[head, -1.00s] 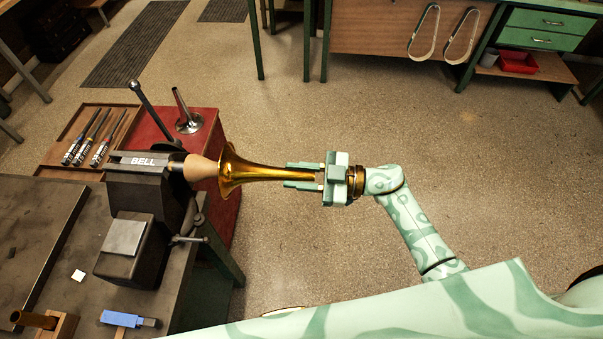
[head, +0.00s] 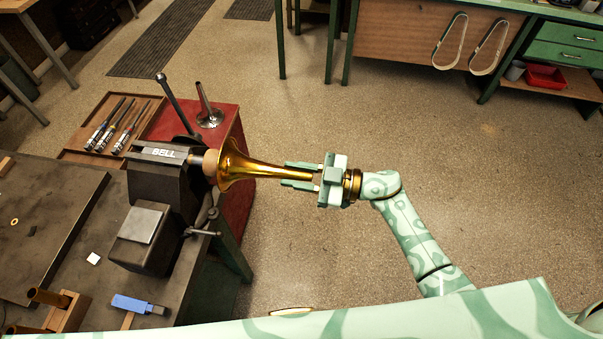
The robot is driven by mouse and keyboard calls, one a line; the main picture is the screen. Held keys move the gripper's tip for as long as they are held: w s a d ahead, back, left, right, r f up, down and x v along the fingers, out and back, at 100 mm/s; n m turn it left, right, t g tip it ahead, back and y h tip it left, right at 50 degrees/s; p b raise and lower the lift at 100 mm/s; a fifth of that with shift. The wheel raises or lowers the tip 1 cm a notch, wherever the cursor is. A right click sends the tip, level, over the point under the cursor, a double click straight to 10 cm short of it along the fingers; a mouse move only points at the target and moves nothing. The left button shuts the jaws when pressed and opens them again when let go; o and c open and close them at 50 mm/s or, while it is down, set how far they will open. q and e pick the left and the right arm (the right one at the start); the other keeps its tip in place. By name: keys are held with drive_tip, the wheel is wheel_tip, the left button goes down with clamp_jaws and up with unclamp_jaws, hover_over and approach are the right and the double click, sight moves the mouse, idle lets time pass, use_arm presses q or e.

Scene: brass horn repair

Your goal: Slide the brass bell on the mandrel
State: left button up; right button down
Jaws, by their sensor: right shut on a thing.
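The brass bell (head: 250,168) lies nearly level, its flared end facing left. The mandrel sticks out to the right from the dark vise (head: 160,182), whose top is marked BELL. My right gripper (head: 301,176) is shut on the bell's narrow right end, with one finger on each side. How far the mandrel reaches inside the bell is hidden. My left gripper is not in view.
A wooden tray (head: 85,142) holds several tools. A blue-handled tool (head: 138,306) lies on the bench in front. Open floor lies right of the bell.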

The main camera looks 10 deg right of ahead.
sight(273, 173)
drive_tip(key=shift+x, duration=2.55)
drive_tip(key=c, duration=1)
unclamp_jaws()
drive_tip(key=shift+c, duration=0.2)
drive_tip(key=shift+f, duration=0.1)
drive_tip(key=b+v, duration=0.1)
drive_tip(key=v, duration=1.5)
drive_tip(key=shift+d, duration=0.15)
